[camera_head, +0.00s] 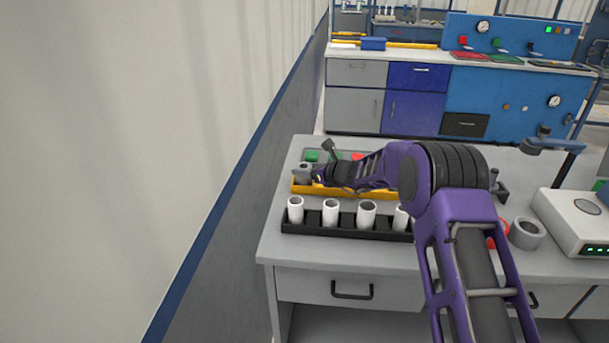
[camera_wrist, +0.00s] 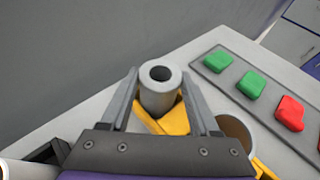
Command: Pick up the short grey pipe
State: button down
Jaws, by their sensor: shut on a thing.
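The short grey pipe (camera_wrist: 159,98) stands upright between the two fingers of my gripper (camera_wrist: 160,76) in the wrist view, its round opening facing the camera. My gripper is shut on it, with one finger on each side. In the head view the grey pipe (camera_head: 303,170) shows at the left end of the yellow tray (camera_head: 300,189), with my gripper (camera_head: 308,174) at it. The yellow tray also shows just below the pipe in the wrist view (camera_wrist: 172,122). I cannot tell whether the pipe's lower end touches the tray.
A black rack (camera_head: 322,226) in front holds several white pipes (camera_head: 331,211). Behind the yellow tray, a grey panel carries green (camera_wrist: 251,84) and red (camera_wrist: 290,112) blocks. A brownish pipe (camera_wrist: 236,130) is right of my gripper. A wall runs close along the left.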

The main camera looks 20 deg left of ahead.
notch_tip(320, 180, up, 10)
jog(key=shift+r+p, duration=0.1)
jog(key=shift+p, duration=0.95)
